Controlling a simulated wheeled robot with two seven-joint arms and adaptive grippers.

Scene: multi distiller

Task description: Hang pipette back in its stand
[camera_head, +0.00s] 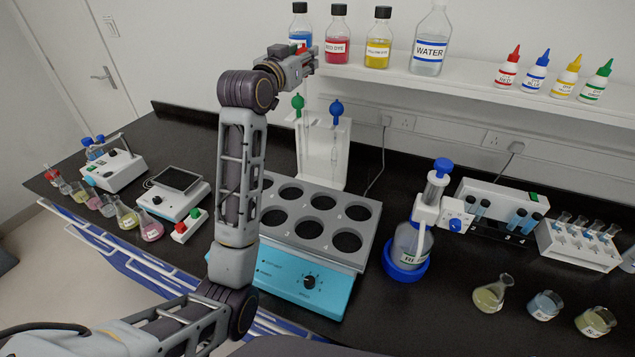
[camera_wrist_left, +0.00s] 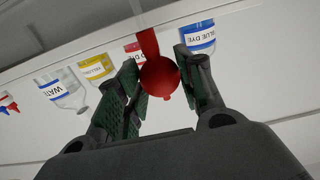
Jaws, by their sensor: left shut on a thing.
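My left gripper (camera_head: 306,60) is raised over the back of the bench, in front of the bottle shelf. It is shut on the red pipette, whose round red bulb (camera_wrist_left: 160,78) shows between the fingers in the left wrist view. The pipette's lower part is hard to make out in the head view. The white pipette stand (camera_head: 325,165) stands below the gripper, behind the grey block with round wells. A green-bulbed pipette (camera_head: 297,103) and a blue-bulbed pipette (camera_head: 336,109) hang at its top. My right gripper is not in view.
The well block (camera_head: 315,225) stands in front of the stand. A blue-topped dispenser bottle (camera_head: 408,245) stands right.

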